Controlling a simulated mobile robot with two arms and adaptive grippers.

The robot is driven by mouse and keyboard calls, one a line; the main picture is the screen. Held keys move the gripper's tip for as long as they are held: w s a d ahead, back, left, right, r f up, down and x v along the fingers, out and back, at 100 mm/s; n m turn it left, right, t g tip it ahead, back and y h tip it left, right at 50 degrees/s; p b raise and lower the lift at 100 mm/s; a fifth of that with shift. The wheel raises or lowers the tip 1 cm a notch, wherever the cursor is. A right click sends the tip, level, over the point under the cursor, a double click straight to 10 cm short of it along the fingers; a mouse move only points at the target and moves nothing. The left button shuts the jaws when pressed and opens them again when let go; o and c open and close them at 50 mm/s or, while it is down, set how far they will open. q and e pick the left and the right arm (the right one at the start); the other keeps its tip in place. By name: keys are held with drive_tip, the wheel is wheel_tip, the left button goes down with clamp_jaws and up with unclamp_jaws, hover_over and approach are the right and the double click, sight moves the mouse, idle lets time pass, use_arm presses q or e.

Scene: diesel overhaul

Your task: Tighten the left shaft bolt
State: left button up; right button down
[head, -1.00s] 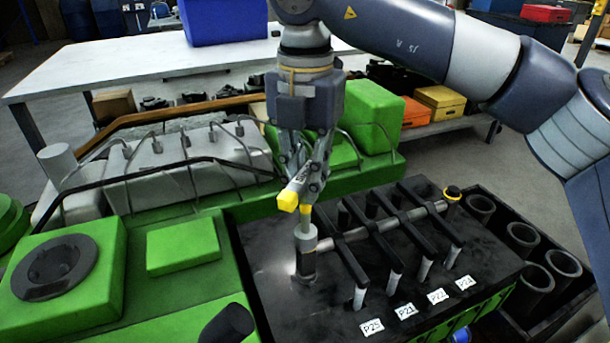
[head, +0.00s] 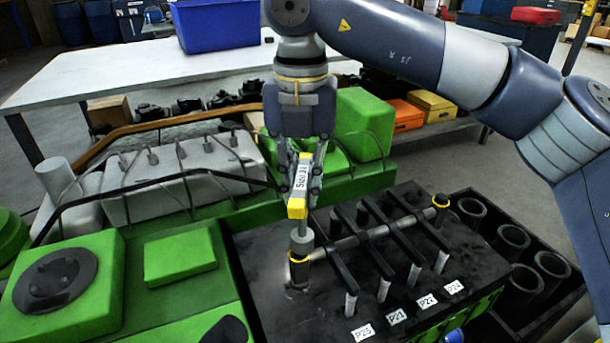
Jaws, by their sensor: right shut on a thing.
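My right gripper (head: 303,185) points down over the black engine block and is shut on a tool (head: 297,209) with a yellow end and a white label that seems to read "Size 21". Below the yellow end, a grey cylindrical socket (head: 301,240) points down onto the left end of the shaft (head: 347,243). A yellow ring (head: 299,258) shows just under the socket. The left shaft bolt itself is hidden there, and I cannot tell how far the socket covers it. My left gripper is not in view.
Several black rocker arms (head: 372,252) cross the shaft, close to the tool's right. White labels such as P25 (head: 362,332) line the block's front. A tray of dark cylinders (head: 523,293) stands at right. A green engine cover (head: 180,252) lies left.

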drive_tip(key=shift+w+n, duration=0.1)
drive_tip(key=shift+n, duration=0.2)
drive_tip(key=n+p, duration=0.1)
drive_tip(key=n, duration=0.2)
drive_tip(key=w+n+p, duration=0.1)
drive_tip(key=n+p, duration=0.1)
drive_tip(key=n, duration=0.1)
drive_tip(key=shift+n, duration=0.3)
drive_tip(key=n+p, duration=0.1)
drive_tip(key=n, duration=0.1)
drive_tip(key=shift+f+n, duration=0.1)
drive_tip(key=shift+n, duration=0.2)
use_arm(q)
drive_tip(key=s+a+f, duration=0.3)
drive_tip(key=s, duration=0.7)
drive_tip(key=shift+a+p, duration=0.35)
drive_tip(key=shift+p, duration=0.1)
use_arm(e)
drive_tip(key=shift+w+d+n, duration=0.1)
drive_tip(key=shift+w+n, duration=0.05)
drive_tip(key=shift+n, duration=0.75)
drive_tip(key=shift+w+d+n, duration=0.1)
drive_tip(key=shift+n, duration=0.8)
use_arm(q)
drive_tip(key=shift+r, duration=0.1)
